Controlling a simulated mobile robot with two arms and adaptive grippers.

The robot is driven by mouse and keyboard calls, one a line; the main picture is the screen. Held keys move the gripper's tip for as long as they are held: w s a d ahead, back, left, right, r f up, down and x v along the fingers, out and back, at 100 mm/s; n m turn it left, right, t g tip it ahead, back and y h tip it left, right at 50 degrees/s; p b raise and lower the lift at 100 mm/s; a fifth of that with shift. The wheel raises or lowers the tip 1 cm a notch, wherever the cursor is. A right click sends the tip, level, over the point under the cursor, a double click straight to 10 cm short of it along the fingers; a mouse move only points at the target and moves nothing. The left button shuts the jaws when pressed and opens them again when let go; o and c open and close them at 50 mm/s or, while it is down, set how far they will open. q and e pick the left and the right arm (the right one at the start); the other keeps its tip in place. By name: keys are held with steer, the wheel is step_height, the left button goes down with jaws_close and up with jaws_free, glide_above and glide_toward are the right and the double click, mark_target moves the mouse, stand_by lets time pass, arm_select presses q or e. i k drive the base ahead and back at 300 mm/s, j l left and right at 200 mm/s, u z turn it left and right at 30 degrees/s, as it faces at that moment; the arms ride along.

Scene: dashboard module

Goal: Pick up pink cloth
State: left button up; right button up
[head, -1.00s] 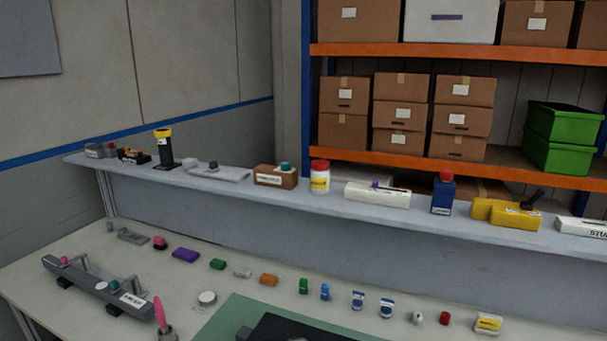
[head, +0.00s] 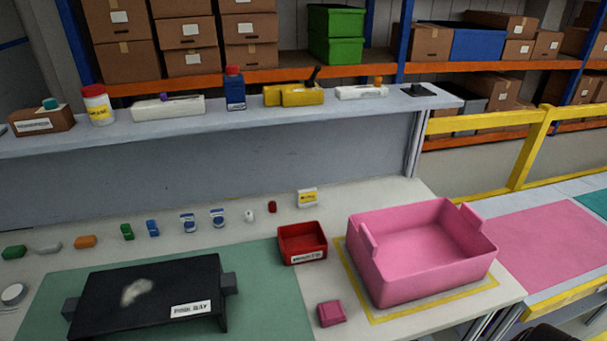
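A small folded pink cloth-like piece (head: 331,313) lies on the table in front of the red tray, left of the large pink bin; I take it to be the pink cloth. A black panel (head: 150,295) with a pale smudge and a white label lies on the green mat to its left. Neither of my grippers shows in the head view.
A large pink bin (head: 420,278) stands inside a yellow outline at the table's right. A small red tray (head: 303,255) sits behind the cloth. Several small items line the table's back below a shelf (head: 270,109). A yellow railing (head: 528,150) stands at the right.

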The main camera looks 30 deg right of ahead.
mark_target(331, 314)
steer(key=z, duration=0.35)
steer(key=l+z, duration=0.15)
steer(key=z, duration=0.6)
steer(key=u, duration=1)
steer(key=z, duration=1)
steer(key=i+l, duration=0.05)
